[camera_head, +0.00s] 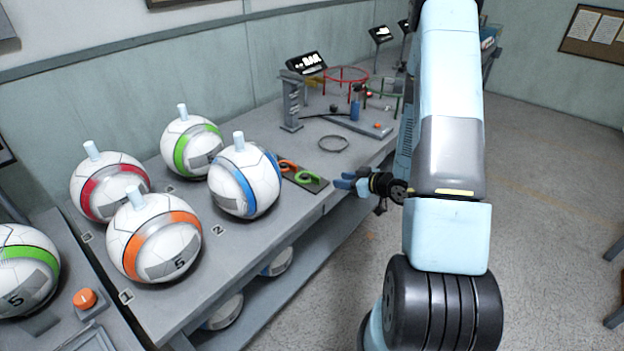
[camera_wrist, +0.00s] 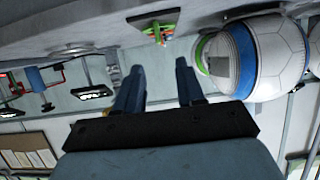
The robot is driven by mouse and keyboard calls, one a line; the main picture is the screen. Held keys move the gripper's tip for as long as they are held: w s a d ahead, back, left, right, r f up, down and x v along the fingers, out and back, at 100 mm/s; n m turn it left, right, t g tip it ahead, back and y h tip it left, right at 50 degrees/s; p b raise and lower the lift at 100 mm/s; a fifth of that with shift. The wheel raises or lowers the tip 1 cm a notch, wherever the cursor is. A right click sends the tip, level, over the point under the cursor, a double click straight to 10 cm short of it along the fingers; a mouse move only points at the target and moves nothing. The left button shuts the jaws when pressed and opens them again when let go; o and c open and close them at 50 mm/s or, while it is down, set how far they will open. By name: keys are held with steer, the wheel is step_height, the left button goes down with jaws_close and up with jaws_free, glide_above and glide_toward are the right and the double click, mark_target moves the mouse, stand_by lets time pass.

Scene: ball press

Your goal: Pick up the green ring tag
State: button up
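The green ring tag (camera_head: 308,178) lies on a dark mat (camera_head: 318,187) near the table's front edge, beside an orange ring tag (camera_head: 288,166). My gripper (camera_head: 343,180) is just right of the mat in the head view, at the table's edge and apart from the tags. In the wrist view my gripper (camera_wrist: 159,64) is open, with nothing between its two blue fingers. The mat also shows there, small and beyond the fingertips, with the green tag (camera_wrist: 152,31) on it; details are too small to tell.
A white ball with a blue band (camera_head: 246,180) stands left of the mat. More banded balls are further left. A wire ring (camera_head: 333,143), a grey post (camera_head: 291,101) and a red hoop stand (camera_head: 346,74) are behind. Open floor (camera_head: 540,220) lies to the right.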

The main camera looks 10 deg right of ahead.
mark_target(317, 177)
steer(key=x, duration=1.2)
steer(key=shift+w+a, duration=0.1)
steer(key=shift+w, duration=0.35)
jaws_close()
